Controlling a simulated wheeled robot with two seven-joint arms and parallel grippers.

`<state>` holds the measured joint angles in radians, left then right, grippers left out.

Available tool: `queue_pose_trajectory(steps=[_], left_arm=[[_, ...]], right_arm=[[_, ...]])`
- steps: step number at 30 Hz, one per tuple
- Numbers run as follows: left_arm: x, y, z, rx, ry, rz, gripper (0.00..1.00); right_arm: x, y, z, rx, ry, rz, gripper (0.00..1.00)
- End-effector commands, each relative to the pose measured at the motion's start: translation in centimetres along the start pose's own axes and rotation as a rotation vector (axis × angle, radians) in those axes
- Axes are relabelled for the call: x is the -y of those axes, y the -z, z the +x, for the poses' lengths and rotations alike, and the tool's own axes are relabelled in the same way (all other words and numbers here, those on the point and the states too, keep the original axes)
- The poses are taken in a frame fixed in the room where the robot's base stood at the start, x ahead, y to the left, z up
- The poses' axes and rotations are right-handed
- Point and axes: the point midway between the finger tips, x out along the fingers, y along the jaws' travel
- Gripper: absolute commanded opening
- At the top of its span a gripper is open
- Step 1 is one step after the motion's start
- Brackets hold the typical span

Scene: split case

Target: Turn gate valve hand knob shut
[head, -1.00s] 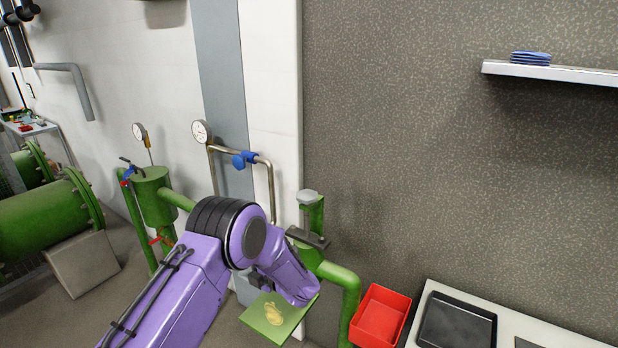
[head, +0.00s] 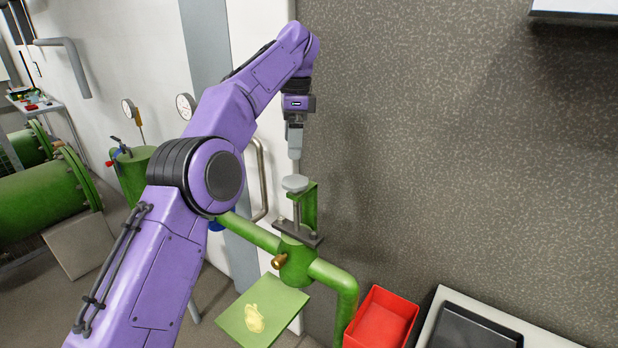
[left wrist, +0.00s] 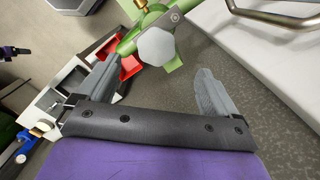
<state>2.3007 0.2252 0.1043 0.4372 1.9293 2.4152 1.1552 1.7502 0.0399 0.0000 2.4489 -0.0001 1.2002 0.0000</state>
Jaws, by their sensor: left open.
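The gate valve (head: 297,262) is green and sits in a green pipe run beside the wall. Its pale grey hand knob (head: 294,183) tops an upright stem in a green yoke. My left gripper (head: 295,156) points down just above the knob, its fingers seen edge-on. In the left wrist view the grey faceted knob (left wrist: 156,47) lies ahead of and between the two spread fingertips of the left gripper (left wrist: 152,73). The fingers are open and hold nothing; a gap to the knob seems to remain. My right gripper is not in view.
A red bin (head: 381,318) stands right of the pipe, beside a counter with a black tray (head: 473,328). A green plate with a yellow lump (head: 255,318) is below the valve. A shelf (head: 575,8) is at upper right.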

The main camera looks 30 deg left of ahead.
Motion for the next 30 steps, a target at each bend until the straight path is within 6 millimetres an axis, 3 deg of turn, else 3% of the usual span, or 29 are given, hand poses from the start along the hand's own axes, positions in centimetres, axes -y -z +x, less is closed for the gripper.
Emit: queue_pose_trajectory(steps=[4, 11, 18, 28, 29, 30], left_arm=[[-0.4, 0.5, 0.1, -0.065, -0.001, -0.03, 0.93], [-0.4, 0.6, 5.5, -0.063, -0.002, -0.03, 0.93], [-0.4, 0.9, 9.0, -0.061, 0.0, -0.028, 0.93], [-0.3, 1.0, 9.4, -0.061, 0.001, -0.027, 0.93], [-0.3, 1.0, 9.4, -0.06, 0.001, -0.027, 0.9], [-0.3, 1.0, 9.4, -0.06, 0.001, -0.027, 0.77]], right_arm=[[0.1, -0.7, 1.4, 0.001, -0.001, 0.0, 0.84], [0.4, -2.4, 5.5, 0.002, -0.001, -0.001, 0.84], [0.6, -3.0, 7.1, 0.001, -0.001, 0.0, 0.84], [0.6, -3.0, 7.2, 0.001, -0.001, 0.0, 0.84], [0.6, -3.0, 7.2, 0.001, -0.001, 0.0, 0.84], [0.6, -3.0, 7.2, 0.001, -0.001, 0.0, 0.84]])
